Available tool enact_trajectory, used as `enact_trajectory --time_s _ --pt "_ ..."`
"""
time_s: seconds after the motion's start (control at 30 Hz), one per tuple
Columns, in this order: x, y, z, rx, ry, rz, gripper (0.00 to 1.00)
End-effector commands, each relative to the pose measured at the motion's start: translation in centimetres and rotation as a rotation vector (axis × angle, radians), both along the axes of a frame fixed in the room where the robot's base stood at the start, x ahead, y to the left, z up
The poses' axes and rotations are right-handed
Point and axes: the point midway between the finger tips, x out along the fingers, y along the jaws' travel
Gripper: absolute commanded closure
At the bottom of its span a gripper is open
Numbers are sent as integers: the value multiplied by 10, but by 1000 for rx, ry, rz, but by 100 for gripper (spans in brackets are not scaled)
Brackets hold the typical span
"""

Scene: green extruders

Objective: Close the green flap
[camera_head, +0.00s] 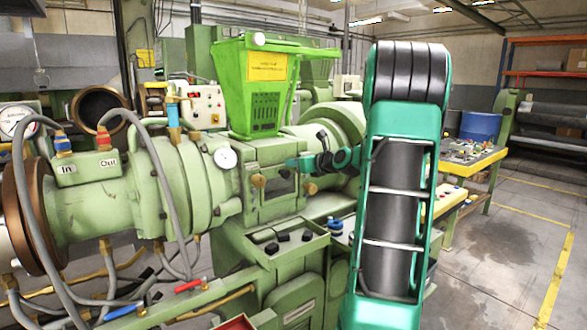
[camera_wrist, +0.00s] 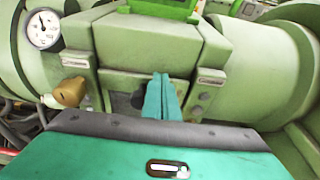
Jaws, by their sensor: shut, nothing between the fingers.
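A bright green hopper (camera_head: 262,100) with a yellow label stands on top of the pale green extruder (camera_head: 160,190). Its top has a bright green plate (camera_head: 300,47), seen nearly edge-on, with a white knob at its left; I take this plate for the flap, but cannot tell how far it is open. My gripper (camera_head: 292,164) is shut and empty, below the hopper and in front of the extruder's block. In the wrist view my gripper (camera_wrist: 162,97) points at the block's recessed front. Only the hopper's lower edge (camera_wrist: 165,9) shows there; the flap is out of that view.
A round gauge (camera_wrist: 42,29) and a brass knob (camera_wrist: 70,92) sit left of my gripper. Grey hoses (camera_head: 165,190) hang at the left. A yellow workbench (camera_head: 485,160) stands at the right. The floor (camera_head: 510,250) at the right is clear.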

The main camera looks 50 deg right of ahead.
Motion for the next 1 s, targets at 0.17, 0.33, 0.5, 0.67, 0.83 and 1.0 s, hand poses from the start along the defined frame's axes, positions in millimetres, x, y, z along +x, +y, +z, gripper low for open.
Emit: enact_trajectory --time_s 0.17,0.33,0.5,0.67,0.83,1.0 --pt "1 0 0 0 0 0 100" --pt "1 0 0 0 0 0 100" --pt "1 0 1 0 0 0 100" --pt "0 2 13 -3 -1 2 100" --pt "-4 5 42 -6 -1 3 100" --pt "-6 9 70 -4 0 9 100"
